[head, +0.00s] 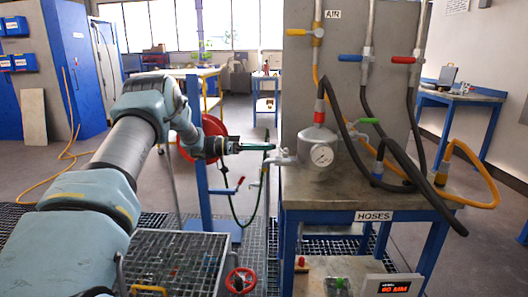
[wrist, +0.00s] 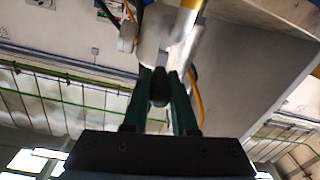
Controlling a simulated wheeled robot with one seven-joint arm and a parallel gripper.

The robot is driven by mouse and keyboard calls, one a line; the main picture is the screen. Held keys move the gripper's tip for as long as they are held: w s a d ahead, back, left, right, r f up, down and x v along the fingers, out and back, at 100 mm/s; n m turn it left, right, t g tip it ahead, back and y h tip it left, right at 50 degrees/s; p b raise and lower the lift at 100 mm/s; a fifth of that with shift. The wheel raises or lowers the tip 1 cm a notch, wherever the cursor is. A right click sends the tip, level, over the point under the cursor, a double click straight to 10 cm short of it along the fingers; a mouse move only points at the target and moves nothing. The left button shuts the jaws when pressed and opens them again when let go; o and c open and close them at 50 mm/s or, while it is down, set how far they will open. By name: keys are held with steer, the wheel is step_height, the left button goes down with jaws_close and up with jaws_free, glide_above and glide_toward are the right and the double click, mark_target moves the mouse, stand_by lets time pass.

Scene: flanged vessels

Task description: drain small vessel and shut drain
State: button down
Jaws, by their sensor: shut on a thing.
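The small grey vessel (head: 313,148) stands on the bench top, with a round white gauge (head: 321,155) on its front and a red-banded fitting (head: 319,112) on top. A pale drain valve (head: 284,159) sticks out of its left side. My gripper (head: 268,147) reaches in from the left, level with this valve. In the wrist view my gripper (wrist: 162,82) has its green fingers closed around a small dark piece (wrist: 158,92), which looks like the drain valve's handle. The vessel's pale body (wrist: 154,48) lies just beyond the fingertips. The handle's exact angle is hard to tell.
Black and yellow hoses loop over the bench (head: 370,190) to the right. A green-handled valve (head: 368,121) is on the vessel's right. A green hose (head: 238,210) hangs below my gripper. A red-digit display (head: 392,287) sits on the lower shelf.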

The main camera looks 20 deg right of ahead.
steer(key=shift+w+d+r+m+g, duration=0.15)
steer(key=shift+m+g, duration=0.15)
steer(key=shift+g, duration=0.1)
steer(key=c, duration=0.7)
jaws_free()
steer(key=b+v, duration=0.2)
steer(key=v, duration=0.8)
steer(key=shift+w+a+r, duration=0.1)
steer(key=shift+w+a, duration=0.1)
steer(key=shift+a, duration=0.15)
